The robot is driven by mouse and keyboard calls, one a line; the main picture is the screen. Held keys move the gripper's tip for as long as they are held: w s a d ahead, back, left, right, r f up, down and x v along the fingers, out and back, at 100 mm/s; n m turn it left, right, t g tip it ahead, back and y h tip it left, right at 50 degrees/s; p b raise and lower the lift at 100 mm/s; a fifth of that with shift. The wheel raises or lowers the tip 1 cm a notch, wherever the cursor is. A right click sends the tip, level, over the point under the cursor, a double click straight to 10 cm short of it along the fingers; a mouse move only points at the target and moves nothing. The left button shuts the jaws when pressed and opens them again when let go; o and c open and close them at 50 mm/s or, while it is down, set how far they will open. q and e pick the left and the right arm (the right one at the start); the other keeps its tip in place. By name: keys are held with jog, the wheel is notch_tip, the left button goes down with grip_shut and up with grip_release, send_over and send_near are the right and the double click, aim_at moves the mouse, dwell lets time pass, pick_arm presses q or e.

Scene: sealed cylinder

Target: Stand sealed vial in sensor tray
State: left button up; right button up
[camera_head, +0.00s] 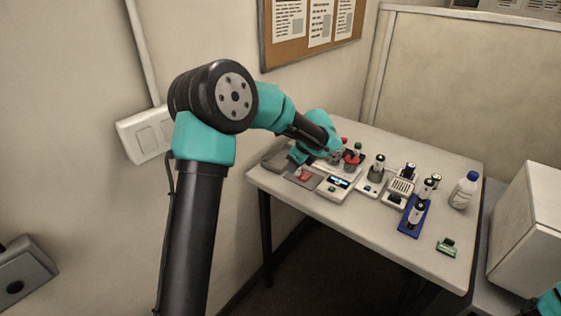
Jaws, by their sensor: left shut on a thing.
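My left gripper (337,156) is over the back left of the table, among the small lab devices. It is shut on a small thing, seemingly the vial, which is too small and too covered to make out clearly. A dark-capped vial (357,149) shows just right of the gripper, beside red parts (352,159); I cannot tell whether they touch. A pale device with a lit display (340,183) lies in front of the gripper. I cannot tell which device is the sensor tray. My right gripper is out of view; only a bit of teal arm shows at the bottom right corner.
A grey pad (301,182) with a red piece lies at the left. A black-topped cylinder (377,167), a blue rack (409,230) with vials, a white bottle (464,191) and a green item (447,247) stand rightward. The table's front strip (350,225) is clear.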

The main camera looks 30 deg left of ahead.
pick_arm(q)
jog(key=a+m, duration=0.2)
jog(key=a+f+m+t, duration=0.1)
jog(key=m, duration=0.1)
jog(key=shift+s+a+f+t+h, duration=0.2)
jog(key=shift+a+t+h, duration=0.1)
jog(key=shift+a+h, duration=0.1)
jog(key=shift+a+f+m+t, duration=0.2)
jog(key=shift+a+m+t, duration=0.15)
jog(key=shift+m, duration=0.65)
jog(key=w+a, duration=0.2)
jog(key=w, duration=0.2)
jog(key=w+a+f, duration=0.1)
jog(key=w+a, duration=0.2)
jog(key=w, duration=0.1)
jog(key=w+a, duration=0.3)
jog(key=w, duration=0.2)
jog(key=shift+f, duration=0.25)
jog(key=shift+w+a, duration=0.15)
jog(key=shift+w, duration=0.05)
jog(key=shift+f, duration=1.8)
jog(key=o, duration=0.6)
jog(key=shift+f, duration=0.1)
